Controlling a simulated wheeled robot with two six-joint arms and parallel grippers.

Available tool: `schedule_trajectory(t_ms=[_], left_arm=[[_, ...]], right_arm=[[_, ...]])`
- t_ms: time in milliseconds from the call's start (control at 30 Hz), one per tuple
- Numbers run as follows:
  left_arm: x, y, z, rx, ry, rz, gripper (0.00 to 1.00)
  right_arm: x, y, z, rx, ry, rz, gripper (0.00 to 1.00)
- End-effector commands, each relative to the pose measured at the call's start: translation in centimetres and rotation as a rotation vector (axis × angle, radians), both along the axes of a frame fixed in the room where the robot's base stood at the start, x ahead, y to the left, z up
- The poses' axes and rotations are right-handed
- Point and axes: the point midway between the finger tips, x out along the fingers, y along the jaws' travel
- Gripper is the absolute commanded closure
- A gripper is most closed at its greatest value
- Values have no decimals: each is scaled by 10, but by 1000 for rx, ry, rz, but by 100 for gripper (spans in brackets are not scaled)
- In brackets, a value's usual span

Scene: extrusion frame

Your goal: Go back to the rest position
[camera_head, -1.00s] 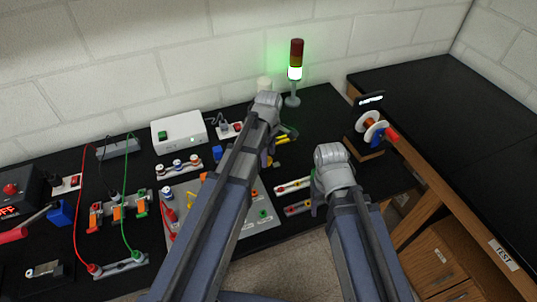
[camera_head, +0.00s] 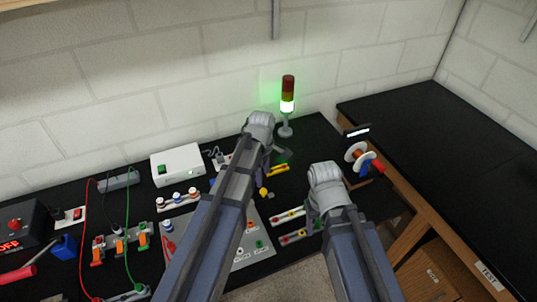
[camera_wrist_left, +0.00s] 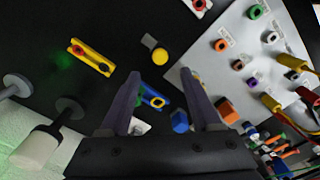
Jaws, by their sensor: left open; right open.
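My left arm reaches over the black bench in the head view, and its gripper is mostly hidden beyond the wrist there. In the left wrist view my left gripper (camera_wrist_left: 160,78) is open, with two dark fingers apart and nothing held between them.
A signal tower (camera_head: 287,103) glows green behind my left wrist. A spool stand (camera_head: 357,155) stands right of my right wrist. A grey panel (camera_head: 262,262) with coloured sockets lies under my left arm. Red and green cables run at left. The right-hand bench (camera_head: 440,170) is bare.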

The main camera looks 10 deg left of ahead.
Motion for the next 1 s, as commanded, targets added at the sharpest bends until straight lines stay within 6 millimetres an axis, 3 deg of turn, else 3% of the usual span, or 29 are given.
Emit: schedule_trajectory(t_ms=[267,367,700,833,1000], left_arm=[[-11,-7,-4,5,3,-88,36],[-33,-22,-11,15,10,-289,36],[-126,-69,-34,54,70,-1252,36],[-149,-77,-39,59,91,-1506,36],[-162,-81,-41,61,109,-1680,36]], right_arm=[[0,0,-4,0,0,0,36],[0,0,-11,0,0,0,36],[0,0,-35,0,0,-1,36],[0,0,-40,0,0,-1,36],[0,0,-43,0,0,-1,36]])
